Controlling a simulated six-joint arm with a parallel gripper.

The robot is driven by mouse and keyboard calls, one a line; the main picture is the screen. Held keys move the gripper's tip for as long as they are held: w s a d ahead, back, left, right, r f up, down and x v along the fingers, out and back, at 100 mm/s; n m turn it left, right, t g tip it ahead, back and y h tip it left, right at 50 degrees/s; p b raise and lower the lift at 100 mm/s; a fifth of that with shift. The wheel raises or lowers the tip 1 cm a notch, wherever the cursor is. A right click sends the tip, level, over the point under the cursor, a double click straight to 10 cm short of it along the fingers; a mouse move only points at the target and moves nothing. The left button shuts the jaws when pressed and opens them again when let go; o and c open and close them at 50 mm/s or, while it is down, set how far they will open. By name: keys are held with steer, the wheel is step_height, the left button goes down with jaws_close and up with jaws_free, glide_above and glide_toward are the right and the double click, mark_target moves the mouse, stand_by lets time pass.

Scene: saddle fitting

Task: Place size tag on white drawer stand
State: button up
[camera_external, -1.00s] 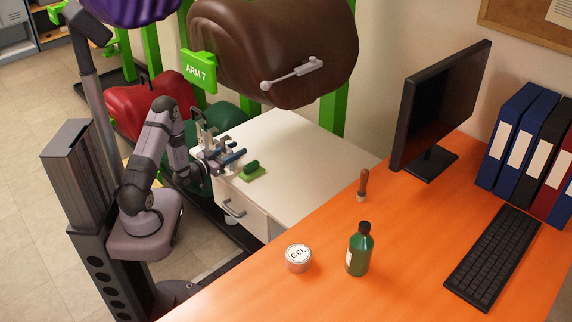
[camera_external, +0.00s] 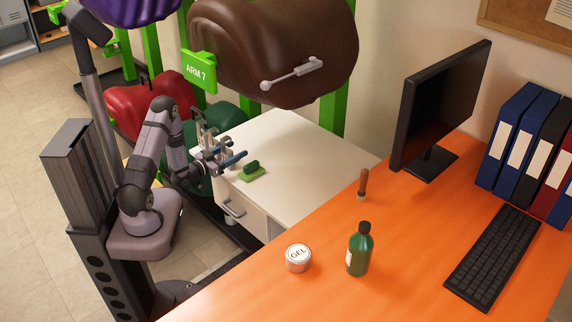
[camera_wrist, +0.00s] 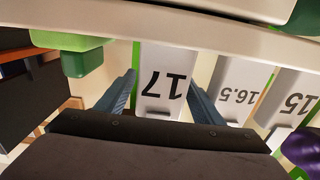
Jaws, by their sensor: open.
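In the wrist view, a light grey size tag (camera_wrist: 163,85) marked 17 appears upside down between the two blue-grey fingers of my gripper (camera_wrist: 162,100). The fingers are apart, one on each side of the tag; I cannot tell whether they touch it. Beside it on the right are tags marked 16.5 (camera_wrist: 238,90) and 15 (camera_wrist: 292,98). In the external view, my gripper (camera_external: 232,159) is at the left edge of the white drawer stand (camera_external: 300,160), near its top. The tags cannot be read there.
A green block with a dark green grip (camera_external: 251,169) lies on the stand close to my gripper. A green post with an ARM 7 sign (camera_external: 199,72) and a brown saddle form (camera_external: 275,45) stand behind. The right part of the stand top is clear.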

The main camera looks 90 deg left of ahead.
mark_target(225, 155)
steer(key=shift+v, duration=1.7)
steer(key=shift+r, duration=0.1)
